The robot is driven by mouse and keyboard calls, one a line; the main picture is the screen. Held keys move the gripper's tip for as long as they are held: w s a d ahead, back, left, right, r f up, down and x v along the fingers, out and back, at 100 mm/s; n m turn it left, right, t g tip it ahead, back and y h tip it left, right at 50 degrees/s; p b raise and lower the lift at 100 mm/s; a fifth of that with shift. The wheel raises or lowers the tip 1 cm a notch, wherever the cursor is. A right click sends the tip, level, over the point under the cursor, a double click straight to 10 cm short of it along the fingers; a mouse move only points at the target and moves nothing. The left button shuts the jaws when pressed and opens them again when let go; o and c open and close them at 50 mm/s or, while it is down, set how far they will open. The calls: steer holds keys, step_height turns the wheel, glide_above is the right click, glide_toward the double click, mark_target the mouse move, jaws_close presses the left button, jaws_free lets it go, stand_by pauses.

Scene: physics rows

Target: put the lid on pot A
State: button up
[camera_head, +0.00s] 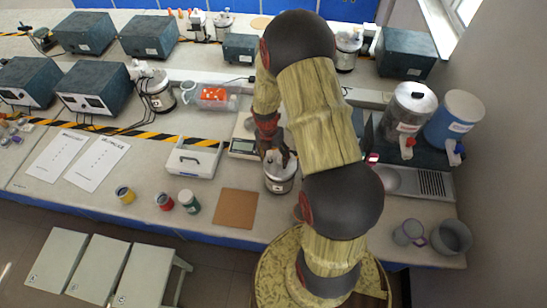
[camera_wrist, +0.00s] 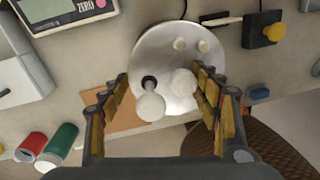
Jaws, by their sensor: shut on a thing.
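My gripper (camera_head: 272,152) points down over a silvery pot (camera_head: 280,185) near the front of the bench. In the wrist view my gripper (camera_wrist: 161,82) has a finger on each side of a round pale metal lid (camera_wrist: 162,50) and is shut on it. The lid carries two small cream posts, a pale round knob and a dark stem with a white ball. The lid appears right over the pot; whether it is seated or slightly above cannot be told. The pot's body is hidden below the lid in the wrist view. No letter is readable.
A brown square mat (camera_head: 235,208) lies left of the pot, with a scale (camera_head: 243,147) behind it. A white case (camera_head: 193,158) and small jars (camera_head: 189,201) stand further left. Another metal pot (camera_head: 158,92) is at back left. Grey mugs (camera_head: 452,237) stand at the right edge.

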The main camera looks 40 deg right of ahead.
steer(key=o, duration=1.3)
steer(key=shift+o, duration=0.5)
steer(key=shift+r, duration=0.1)
steer(key=shift+r+p, duration=3.15)
steer(key=shift+r, duration=0.8)
